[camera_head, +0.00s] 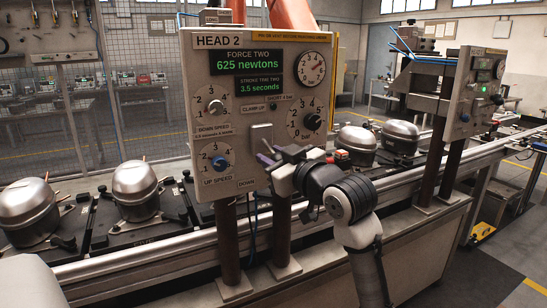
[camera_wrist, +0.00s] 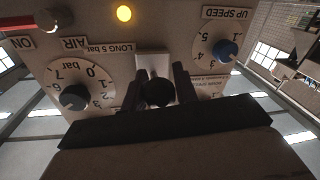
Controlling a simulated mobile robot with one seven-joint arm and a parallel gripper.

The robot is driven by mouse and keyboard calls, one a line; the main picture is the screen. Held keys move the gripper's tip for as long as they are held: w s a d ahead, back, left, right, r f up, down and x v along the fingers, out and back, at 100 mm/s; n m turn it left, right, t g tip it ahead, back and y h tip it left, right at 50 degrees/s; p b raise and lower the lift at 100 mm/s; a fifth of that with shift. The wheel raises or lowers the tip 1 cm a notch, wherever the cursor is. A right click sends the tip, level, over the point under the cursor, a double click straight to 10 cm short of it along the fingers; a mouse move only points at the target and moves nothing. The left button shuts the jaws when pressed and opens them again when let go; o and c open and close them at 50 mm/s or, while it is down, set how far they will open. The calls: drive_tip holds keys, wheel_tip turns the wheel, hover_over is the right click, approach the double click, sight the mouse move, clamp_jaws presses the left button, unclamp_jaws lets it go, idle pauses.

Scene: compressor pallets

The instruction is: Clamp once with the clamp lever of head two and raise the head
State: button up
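The head two panel (camera_head: 255,75) is a grey box labelled HEAD 2, with green displays reading 625 newtons and 3.5 seconds. The clamp lever's pale plate (camera_head: 262,135) shows low on the panel; my gripper (camera_head: 270,158) hides part of the lever. In the wrist view, upside down, the lever's black ball knob (camera_wrist: 160,92) stands in front of its pale plate (camera_wrist: 152,64). The dark fingers of my gripper (camera_wrist: 161,88) lie on either side of the knob. I cannot tell whether they press on it.
Dials surround the lever: the blue up-speed knob (camera_wrist: 226,51) and the black bar knob (camera_wrist: 74,97). A yellow lamp (camera_wrist: 124,13) is lit. Metal compressors (camera_head: 135,184) stand on pallets along the conveyor. Another panel (camera_head: 478,90) stands to the right.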

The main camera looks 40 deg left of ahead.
clamp_jaws()
